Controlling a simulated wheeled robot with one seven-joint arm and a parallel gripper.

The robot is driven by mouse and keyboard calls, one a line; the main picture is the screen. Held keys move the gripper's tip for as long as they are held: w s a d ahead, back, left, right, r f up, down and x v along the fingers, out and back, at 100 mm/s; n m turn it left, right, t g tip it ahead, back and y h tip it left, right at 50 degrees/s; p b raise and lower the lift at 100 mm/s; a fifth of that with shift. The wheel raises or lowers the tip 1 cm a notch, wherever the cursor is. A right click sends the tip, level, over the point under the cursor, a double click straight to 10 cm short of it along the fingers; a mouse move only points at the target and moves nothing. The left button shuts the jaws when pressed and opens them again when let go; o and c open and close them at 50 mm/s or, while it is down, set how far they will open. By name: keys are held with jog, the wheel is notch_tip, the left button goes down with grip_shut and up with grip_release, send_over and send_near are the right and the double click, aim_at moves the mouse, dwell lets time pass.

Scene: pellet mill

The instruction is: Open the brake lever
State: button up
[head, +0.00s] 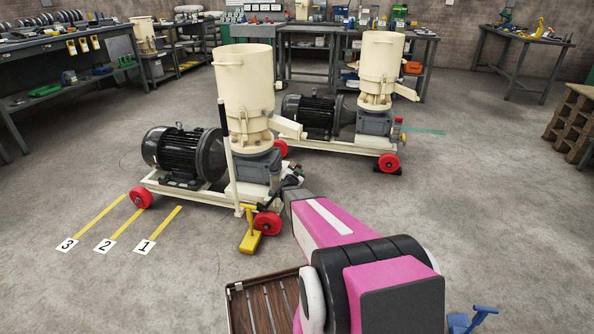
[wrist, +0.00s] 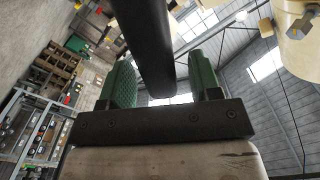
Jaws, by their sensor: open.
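The near pellet mill (head: 245,90) is cream, on a wheeled frame with red wheels. A short dark upright bar (head: 275,170), possibly the brake lever, stands at the right end of its frame. A taller black-gripped handle (head: 226,130) rises to its left. My gripper (head: 290,180) is beside the short bar, small and partly hidden by my arm. In the wrist view, my gripper (wrist: 165,85) has green pads standing apart. A thick black bar (wrist: 152,45) reaches between them, with gaps visible on both sides. I cannot tell whether it touches the palm.
A yellow chock-like piece (head: 250,235) is on the floor by the near red wheel (head: 268,223). A second mill (head: 380,70) stands behind. Yellow floor strips numbered 1 (head: 146,246), 2 and 3 lie at left. Open floor is at right.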

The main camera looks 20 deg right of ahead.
jog(key=v, duration=1)
jog(key=shift+a, duration=0.1)
